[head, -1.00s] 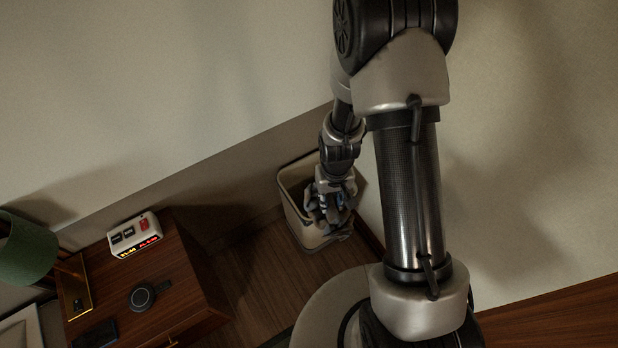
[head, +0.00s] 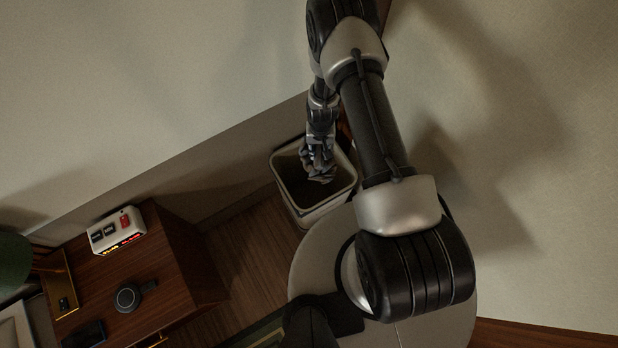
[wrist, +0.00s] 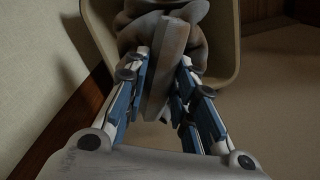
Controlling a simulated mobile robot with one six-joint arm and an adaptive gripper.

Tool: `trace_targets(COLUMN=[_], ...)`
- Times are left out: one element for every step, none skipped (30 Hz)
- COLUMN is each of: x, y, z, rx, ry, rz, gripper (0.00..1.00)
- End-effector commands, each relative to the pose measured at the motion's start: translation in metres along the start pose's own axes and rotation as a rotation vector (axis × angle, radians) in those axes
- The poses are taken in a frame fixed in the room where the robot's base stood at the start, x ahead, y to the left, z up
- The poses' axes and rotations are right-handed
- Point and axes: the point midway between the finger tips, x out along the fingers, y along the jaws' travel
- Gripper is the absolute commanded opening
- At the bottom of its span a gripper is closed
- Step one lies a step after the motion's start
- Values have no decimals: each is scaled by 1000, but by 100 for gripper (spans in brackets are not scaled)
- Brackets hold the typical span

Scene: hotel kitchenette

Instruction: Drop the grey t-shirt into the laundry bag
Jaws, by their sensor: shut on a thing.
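The grey t-shirt (wrist: 155,75) is bunched up between the fingers of my gripper (wrist: 163,85) in the wrist view. The fingers are shut on it, and some cloth bulges out past the fingertips. In the head view my gripper (head: 318,165) hangs over the open mouth of the laundry bag, with the t-shirt (head: 322,179) small and dark below it. The laundry bag (head: 315,211) is a light, square-mouthed container on the floor by the wall. Its rim (wrist: 232,70) shows behind the cloth in the wrist view. How far the cloth reaches below the rim is hard to tell.
A wooden nightstand (head: 180,262) stands at the left, with a white clock (head: 117,231), a round dark charger (head: 128,297) and a dark phone (head: 84,335) on top. A green lamp (head: 14,262) is at the far left. The wall is close behind the bag.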

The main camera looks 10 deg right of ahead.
Motion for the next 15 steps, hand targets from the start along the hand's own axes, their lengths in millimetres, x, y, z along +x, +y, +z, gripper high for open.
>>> trace_targets(x=[8, 11, 16, 19, 23, 28, 32, 36, 40, 43, 45, 48, 49, 50, 50], y=[0, 0, 0, 0, 0, 0, 0, 0, 0, 0, 0, 0, 0, 0, 0], z=[0, 0, 0, 0, 0, 0, 0, 0, 0, 0, 0, 0, 0, 0, 0], rx=[0, 0, 0, 0, 0, 0, -1, -1, -1, -1, -1, -1, -1, -1, -1], ry=[0, 0, 0, 1, 1, 0, 0, 0, 0, 0, 0, 1, 1, 1, 1], rz=[0, 0, 0, 0, 0, 0, 0, 0, 0, 0, 0, 0, 0, 0, 0], gripper=[0, 0, 0, 0, 0, 0, 0, 0, 0, 0, 0, 0, 0, 0, 0])
